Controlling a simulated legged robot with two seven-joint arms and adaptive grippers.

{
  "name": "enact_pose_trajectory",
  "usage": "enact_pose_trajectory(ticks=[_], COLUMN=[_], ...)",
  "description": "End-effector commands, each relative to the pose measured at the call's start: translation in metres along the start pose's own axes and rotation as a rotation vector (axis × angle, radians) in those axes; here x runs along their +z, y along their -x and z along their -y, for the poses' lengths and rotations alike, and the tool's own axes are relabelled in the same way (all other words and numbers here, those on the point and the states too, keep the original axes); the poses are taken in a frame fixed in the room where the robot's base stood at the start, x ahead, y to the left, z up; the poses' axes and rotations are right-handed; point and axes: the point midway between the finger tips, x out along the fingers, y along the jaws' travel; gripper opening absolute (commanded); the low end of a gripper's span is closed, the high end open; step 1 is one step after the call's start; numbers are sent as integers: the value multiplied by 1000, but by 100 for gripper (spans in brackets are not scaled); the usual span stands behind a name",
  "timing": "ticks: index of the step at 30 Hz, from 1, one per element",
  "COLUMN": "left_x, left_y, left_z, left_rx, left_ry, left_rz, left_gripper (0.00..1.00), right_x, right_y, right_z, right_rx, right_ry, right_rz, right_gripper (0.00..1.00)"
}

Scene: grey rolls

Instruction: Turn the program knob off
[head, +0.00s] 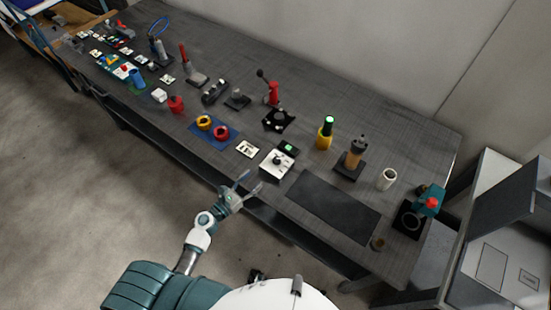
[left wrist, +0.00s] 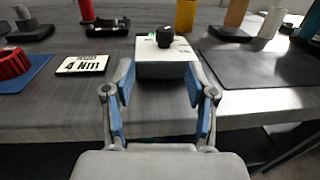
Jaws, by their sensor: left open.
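The program knob (left wrist: 165,37) is a dark round knob on top of a white box (left wrist: 163,68), straight ahead in the left wrist view. In the head view the white box (head: 270,168) stands near the table's front edge, with the dark knob (head: 283,160) on it. My left gripper (head: 254,183) is open and empty, in front of the box and apart from it. In the left wrist view its blue-padded fingers (left wrist: 159,87) frame the box's front face. The knob's pointer direction is too small to read. My right gripper is not in view.
A "4 Nm" plate (left wrist: 81,65) lies left of the box, and a dark mat (left wrist: 258,67) lies right of it. A yellow cylinder with a green top (head: 325,135) stands behind. A blue mat with yellow and red rings (head: 221,132) is farther left.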

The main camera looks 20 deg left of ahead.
Motion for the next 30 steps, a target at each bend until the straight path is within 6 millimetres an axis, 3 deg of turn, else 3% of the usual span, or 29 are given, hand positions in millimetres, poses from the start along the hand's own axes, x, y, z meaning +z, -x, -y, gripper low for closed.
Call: enact_pose_trajectory(ticks=[9, 15, 21, 29, 30], left_x=[2, 0, 0, 0, 0], left_y=[-78, -109, -122, -123, -124], left_z=[2, -1, -1, 2, 2], left_rx=[-2, -1, 0, -1, -1], left_ry=[-2, 0, 0, -3, -3], left_rz=[2, 1, 0, -1, -1], left_gripper=[57, 57, 57, 57, 47], right_x=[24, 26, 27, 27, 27], right_y=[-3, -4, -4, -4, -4], right_z=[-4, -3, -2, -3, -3], right_rx=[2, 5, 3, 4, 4], right_ry=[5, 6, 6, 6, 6], right_rz=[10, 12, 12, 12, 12], right_gripper=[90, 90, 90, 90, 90])
